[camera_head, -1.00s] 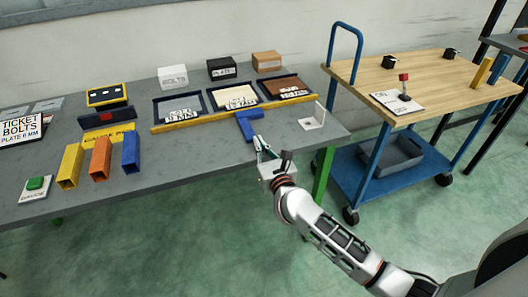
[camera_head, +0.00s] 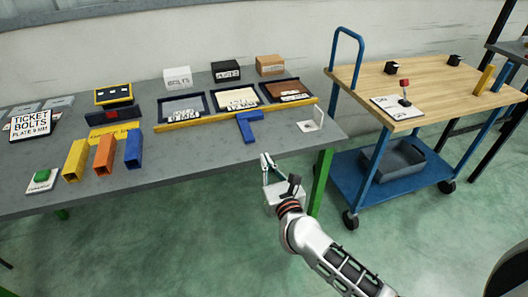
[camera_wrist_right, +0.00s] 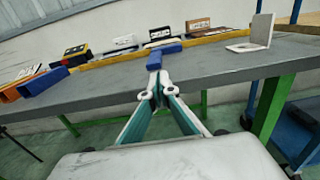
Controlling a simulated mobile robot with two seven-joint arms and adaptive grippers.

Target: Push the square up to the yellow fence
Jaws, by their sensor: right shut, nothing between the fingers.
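The blue square (camera_head: 247,127) lies flat on the grey table, its crosspiece along the front side of the yellow fence (camera_head: 190,121) and its other leg pointing toward the front edge. Its crosspiece looks against or very close to the fence; I cannot tell whether a thin gap remains. In the right wrist view the square (camera_wrist_right: 166,50) lies straight ahead, with the fence (camera_wrist_right: 105,60) behind it. My right gripper (camera_head: 266,160) is shut and empty, apart from the square, in front of the table edge. Its fingertips show in the wrist view (camera_wrist_right: 152,90). My left gripper is out of view.
Behind the fence are several shallow trays (camera_head: 237,98) and labelled boxes. A white angle bracket (camera_head: 312,122) stands right of the square. Yellow, orange and blue blocks (camera_head: 104,155) stand at left. A wood-topped cart (camera_head: 425,85) is at right.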

